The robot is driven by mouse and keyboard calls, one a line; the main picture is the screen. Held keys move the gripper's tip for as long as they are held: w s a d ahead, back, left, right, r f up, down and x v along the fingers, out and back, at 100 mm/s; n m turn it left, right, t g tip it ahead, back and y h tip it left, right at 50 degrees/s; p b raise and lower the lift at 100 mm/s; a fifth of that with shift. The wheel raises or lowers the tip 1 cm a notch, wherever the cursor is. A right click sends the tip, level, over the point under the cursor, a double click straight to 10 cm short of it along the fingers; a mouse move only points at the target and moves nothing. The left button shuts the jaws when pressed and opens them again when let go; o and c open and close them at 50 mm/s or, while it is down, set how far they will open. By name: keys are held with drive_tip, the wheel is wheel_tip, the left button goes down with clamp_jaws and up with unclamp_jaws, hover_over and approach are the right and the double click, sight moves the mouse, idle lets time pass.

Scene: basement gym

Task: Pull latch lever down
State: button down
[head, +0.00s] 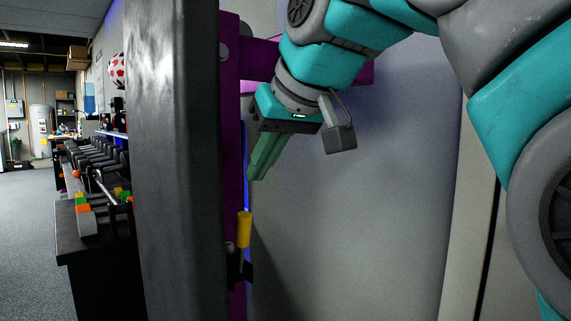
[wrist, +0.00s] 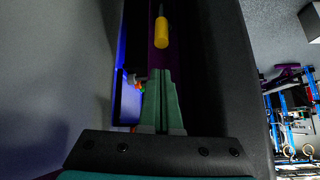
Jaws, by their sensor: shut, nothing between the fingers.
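The latch lever has a yellow grip (head: 244,230) that stands upright on a black bracket (head: 240,270) beside a purple upright (head: 230,150). In the wrist view the yellow grip (wrist: 161,32) lies ahead of the fingertips, near the top of the picture. My gripper (head: 254,178) has green fingers that are shut together and empty. It points down and left, above the yellow grip and apart from it. The closed fingers also show in the wrist view (wrist: 160,72).
A large dark grey panel (head: 175,150) stands close on the left of the lever. A pale wall (head: 350,230) is behind and to the right. A rack of dumbbells (head: 95,160) and a soccer ball (head: 117,70) are farther left, beyond open grey floor (head: 35,230).

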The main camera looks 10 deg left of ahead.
sight(245, 208)
drive_tip(key=x, duration=0.7)
drive_tip(key=shift+w+a+f, duration=0.15)
drive_tip(key=shift+f, duration=0.15)
drive_tip(key=shift+d+f+b, duration=0.1)
drive_tip(key=shift+d+b, duration=0.3)
drive_tip(key=shift+b, duration=0.1)
drive_tip(key=shift+s+y, duration=0.2)
drive_tip(key=shift+y, duration=0.1)
